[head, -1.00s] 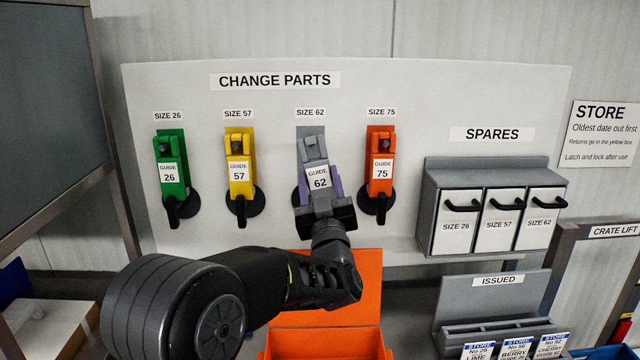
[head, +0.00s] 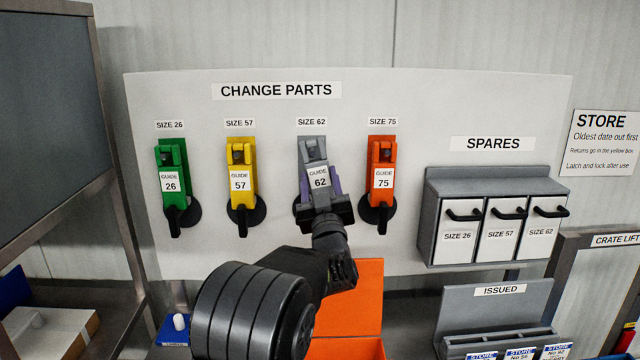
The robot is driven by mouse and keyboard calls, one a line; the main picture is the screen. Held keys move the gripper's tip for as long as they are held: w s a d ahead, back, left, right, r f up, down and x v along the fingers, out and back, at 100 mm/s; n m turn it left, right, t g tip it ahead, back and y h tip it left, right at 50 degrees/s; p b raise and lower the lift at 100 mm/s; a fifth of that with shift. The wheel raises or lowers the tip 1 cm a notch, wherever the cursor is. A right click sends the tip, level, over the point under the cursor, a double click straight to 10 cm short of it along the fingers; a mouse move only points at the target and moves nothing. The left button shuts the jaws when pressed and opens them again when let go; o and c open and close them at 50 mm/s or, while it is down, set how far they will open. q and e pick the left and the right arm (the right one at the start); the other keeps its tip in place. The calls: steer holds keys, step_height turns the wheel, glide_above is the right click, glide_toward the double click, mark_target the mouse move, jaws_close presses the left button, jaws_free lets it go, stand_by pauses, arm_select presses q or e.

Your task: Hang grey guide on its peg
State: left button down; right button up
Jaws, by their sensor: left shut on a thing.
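The grey guide (head: 319,181), labelled GUIDE 62, is upright at the SIZE 62 place on the white CHANGE PARTS board (head: 480,110). Its top is against the grey backing under the SIZE 62 label (head: 311,121). The peg is mostly hidden, so I cannot tell how fully the guide sits on it. My left gripper (head: 321,198) is shut on the lower part of the guide, with purple finger parts at its sides. My right gripper is not in view.
The yellow guide (head: 240,188) and green guide (head: 173,182) hang to the left, the orange guide (head: 383,181) close on the right. The SPARES boxes (head: 487,240) stand farther right. An orange crate (head: 355,300) with a raised lid is below.

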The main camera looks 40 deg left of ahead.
arm_select(q)
steer(key=shift+w+a, duration=0.35)
steer(key=shift+w, duration=0.1)
steer(key=shift+w+a+f+b, duration=0.2)
steer(key=shift+f+b, duration=0.1)
steer(key=shift+w+a+f+b, duration=0.25)
steer(key=shift+w+b, duration=0.15)
steer(key=shift+b, duration=0.4)
steer(key=c, duration=0.5)
jaws_free()
steer(key=shift+r, duration=0.1)
